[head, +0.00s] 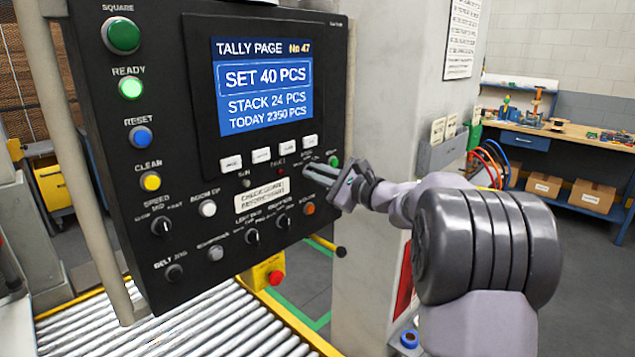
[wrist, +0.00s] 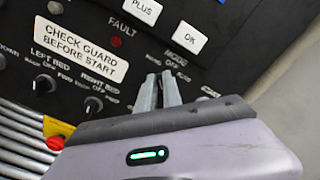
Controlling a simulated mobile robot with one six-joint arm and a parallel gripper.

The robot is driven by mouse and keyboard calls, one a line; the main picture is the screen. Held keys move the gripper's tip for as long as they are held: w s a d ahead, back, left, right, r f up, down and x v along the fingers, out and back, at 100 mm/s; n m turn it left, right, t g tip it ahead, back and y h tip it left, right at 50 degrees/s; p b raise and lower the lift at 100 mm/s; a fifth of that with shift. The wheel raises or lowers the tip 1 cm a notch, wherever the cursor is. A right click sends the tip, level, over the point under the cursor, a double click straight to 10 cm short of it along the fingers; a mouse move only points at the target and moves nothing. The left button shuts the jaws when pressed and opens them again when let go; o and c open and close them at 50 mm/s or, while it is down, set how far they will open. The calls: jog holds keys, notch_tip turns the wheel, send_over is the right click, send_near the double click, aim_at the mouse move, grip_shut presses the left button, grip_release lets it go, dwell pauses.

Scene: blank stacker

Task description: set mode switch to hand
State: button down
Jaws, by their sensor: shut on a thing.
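The mode switch's label (wrist: 180,55) shows in the wrist view, above and right of my fingertips. The switch knob itself is hidden between and behind the fingers, so its setting cannot be read. My gripper (wrist: 159,80) reaches the dark panel just below this label and is shut on the knob. In the head view my gripper (head: 316,176) meets the lower right part of the control panel (head: 185,110), coming in from the right.
Two small selector knobs (wrist: 44,84) and (wrist: 93,105) sit left of my fingers, under a white guard label (wrist: 80,38). A white OK key (wrist: 187,39) is above. A green button (head: 333,161) is close by. A roller conveyor (head: 200,325) runs below.

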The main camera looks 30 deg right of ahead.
jog(key=shift+n, duration=0.3)
jog(key=c, duration=1.5)
grip_release()
jog(key=p+v, duration=0.2)
jog(key=v, duration=1.5)
jog(key=shift+s, duration=0.2)
